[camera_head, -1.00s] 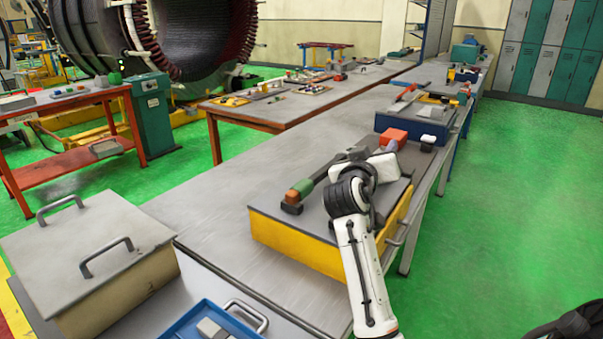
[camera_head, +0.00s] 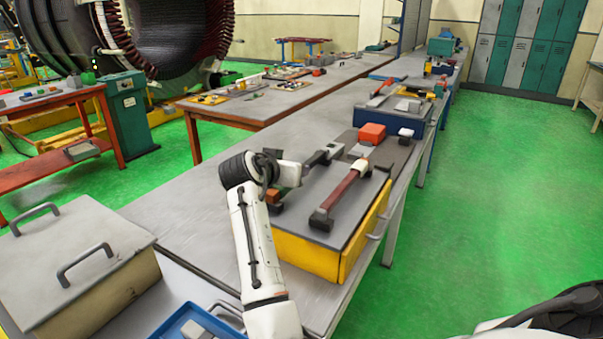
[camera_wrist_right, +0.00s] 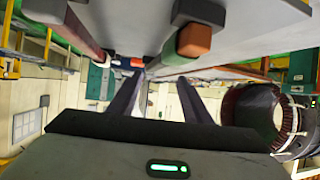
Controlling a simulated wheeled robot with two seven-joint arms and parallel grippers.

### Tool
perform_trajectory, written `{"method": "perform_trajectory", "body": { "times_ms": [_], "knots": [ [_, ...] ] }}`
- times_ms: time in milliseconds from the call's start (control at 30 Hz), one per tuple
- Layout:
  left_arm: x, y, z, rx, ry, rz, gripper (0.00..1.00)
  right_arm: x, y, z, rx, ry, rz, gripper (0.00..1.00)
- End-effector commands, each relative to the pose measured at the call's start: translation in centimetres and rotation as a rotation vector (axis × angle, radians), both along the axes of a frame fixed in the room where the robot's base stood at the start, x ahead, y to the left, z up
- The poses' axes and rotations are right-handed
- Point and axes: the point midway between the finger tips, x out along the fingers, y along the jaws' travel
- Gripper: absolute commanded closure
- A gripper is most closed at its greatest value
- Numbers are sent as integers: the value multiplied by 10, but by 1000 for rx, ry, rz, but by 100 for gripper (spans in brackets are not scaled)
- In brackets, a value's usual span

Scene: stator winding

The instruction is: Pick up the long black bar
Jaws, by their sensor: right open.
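My right arm reaches over the grey-topped yellow case (camera_head: 313,257) on the bench. Its gripper (camera_wrist_right: 160,80) is open, with two dark fingers apart and nothing seen between them. An orange-and-green block (camera_head: 272,195) with a black end piece lies beside the hand; it shows close by in the wrist view (camera_wrist_right: 194,40). A dark grey bar-like part (camera_head: 319,157) shows just beyond the hand, but whether it is the long black bar or a finger I cannot tell. My left gripper is not in view.
An orange-red box (camera_head: 372,133) and a small white block (camera_head: 405,133) stand beyond the case. A lidded metal box with handles (camera_head: 90,240) and a blue tray (camera_head: 178,322) are at the front left. The bench between is clear.

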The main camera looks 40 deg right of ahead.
Motion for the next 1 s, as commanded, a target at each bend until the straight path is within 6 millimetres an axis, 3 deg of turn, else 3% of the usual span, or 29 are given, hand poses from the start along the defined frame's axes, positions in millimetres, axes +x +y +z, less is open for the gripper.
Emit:
{"method": "perform_trajectory", "body": {
  "times_ms": [233,500,833,1000],
  "knots": [
    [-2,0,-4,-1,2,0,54,9,-18,-12,-1,1,0,55],
    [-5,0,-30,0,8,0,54,24,-47,-34,-2,1,0,55],
    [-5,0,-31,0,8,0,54,28,-53,-34,-1,0,1,55],
    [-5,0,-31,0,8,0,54,28,-53,-34,-1,0,1,82]
  ]
}}
